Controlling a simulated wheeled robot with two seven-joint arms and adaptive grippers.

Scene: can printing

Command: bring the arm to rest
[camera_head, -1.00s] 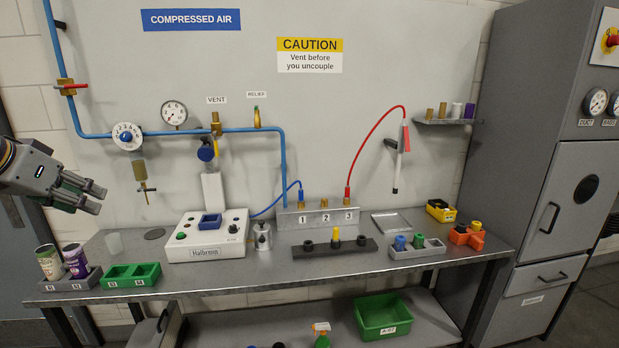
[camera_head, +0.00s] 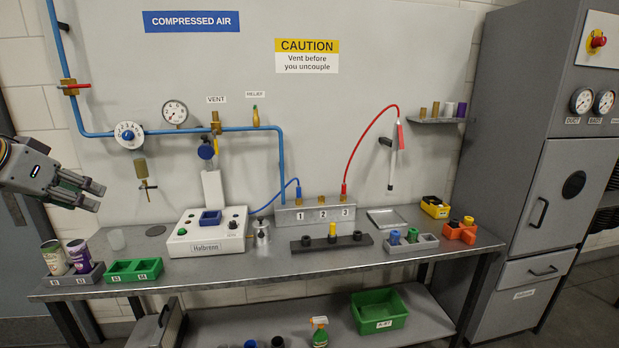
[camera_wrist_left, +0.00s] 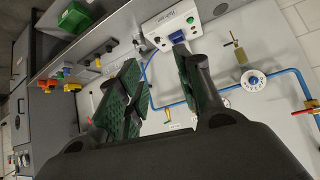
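My left gripper (camera_head: 95,196) is at the far left of the head view, raised in the air above the left end of the bench. It touches nothing. Its two fingers are spread apart with nothing between them. In the left wrist view the green-padded fingers of the left gripper (camera_wrist_left: 158,95) stand apart, and the wall panel shows between them. My right arm and right gripper are in neither view.
Below the gripper, a grey holder (camera_head: 75,279) with two cans and a green tray (camera_head: 134,271) stand on the bench (camera_head: 270,274). The white Halbrein machine (camera_head: 210,241) is further right. A blue pipe (camera_head: 95,134) and dial (camera_head: 129,134) are on the wall nearby.

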